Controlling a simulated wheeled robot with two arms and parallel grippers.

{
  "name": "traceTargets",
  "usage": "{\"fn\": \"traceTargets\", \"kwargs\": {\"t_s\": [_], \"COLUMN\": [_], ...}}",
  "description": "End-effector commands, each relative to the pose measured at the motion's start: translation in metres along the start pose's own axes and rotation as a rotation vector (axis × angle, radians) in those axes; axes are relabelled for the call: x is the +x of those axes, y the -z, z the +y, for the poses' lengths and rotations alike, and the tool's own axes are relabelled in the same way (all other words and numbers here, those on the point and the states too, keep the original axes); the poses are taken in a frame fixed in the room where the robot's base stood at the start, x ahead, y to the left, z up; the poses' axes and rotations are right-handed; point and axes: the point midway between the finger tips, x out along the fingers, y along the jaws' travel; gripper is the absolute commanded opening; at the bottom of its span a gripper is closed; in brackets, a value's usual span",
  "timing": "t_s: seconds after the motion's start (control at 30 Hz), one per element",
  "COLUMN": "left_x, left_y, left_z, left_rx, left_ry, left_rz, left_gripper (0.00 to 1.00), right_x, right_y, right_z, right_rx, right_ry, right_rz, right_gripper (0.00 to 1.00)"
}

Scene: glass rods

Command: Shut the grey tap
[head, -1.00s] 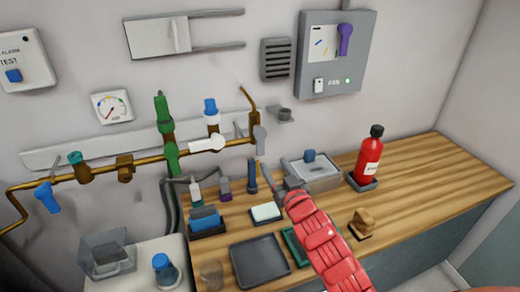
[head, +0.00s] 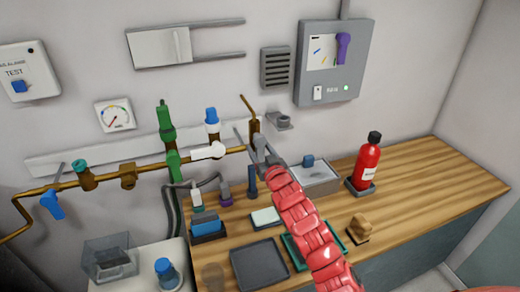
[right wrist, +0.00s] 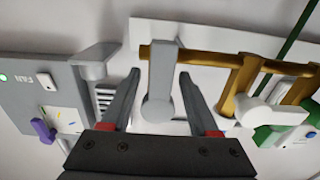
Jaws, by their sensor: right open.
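The grey tap (head: 258,143) is at the right end of the brown wall pipe. In the right wrist view the grey tap (right wrist: 162,72) has a lever lying crosswise to the pipe, with a round end. My right gripper (head: 263,158), on the red arm, is at the tap and partly covers it. In the right wrist view my right gripper (right wrist: 158,78) is open, with one finger on each side of the lever. Gaps show between the lever and both fingers. My left gripper is not in view.
The pipe also bears a white lever (head: 208,152), a green valve (head: 167,125) and a blue-handled tap (head: 51,205). A grey wall bracket (head: 280,121) is close right of the tap. A red bottle (head: 367,164) stands on the wooden bench, whose right part is clear.

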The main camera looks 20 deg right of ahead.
Motion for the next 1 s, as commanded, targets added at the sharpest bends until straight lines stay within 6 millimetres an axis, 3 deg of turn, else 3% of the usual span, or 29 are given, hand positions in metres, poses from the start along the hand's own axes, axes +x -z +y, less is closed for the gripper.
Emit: {"fn": "traceTargets", "kwargs": {"t_s": [0.17, 0.5, 1.0], "left_x": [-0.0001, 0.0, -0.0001], "left_y": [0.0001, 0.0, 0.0], "left_z": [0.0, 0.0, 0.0], "left_rx": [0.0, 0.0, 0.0], "left_ry": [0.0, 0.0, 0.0], "left_rz": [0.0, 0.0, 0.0], "left_gripper": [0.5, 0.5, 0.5], "right_x": [0.0, -0.0002, -0.0002], "right_y": [0.0, 0.0001, 0.0002], "right_z": [-0.0001, 0.0, 0.0], "right_rx": [0.0, 0.0, 0.0], "right_ry": [0.0, 0.0, 0.0], "right_rz": [0.0, 0.0, 0.0], "right_gripper": [0.61, 0.02, 0.0]}}
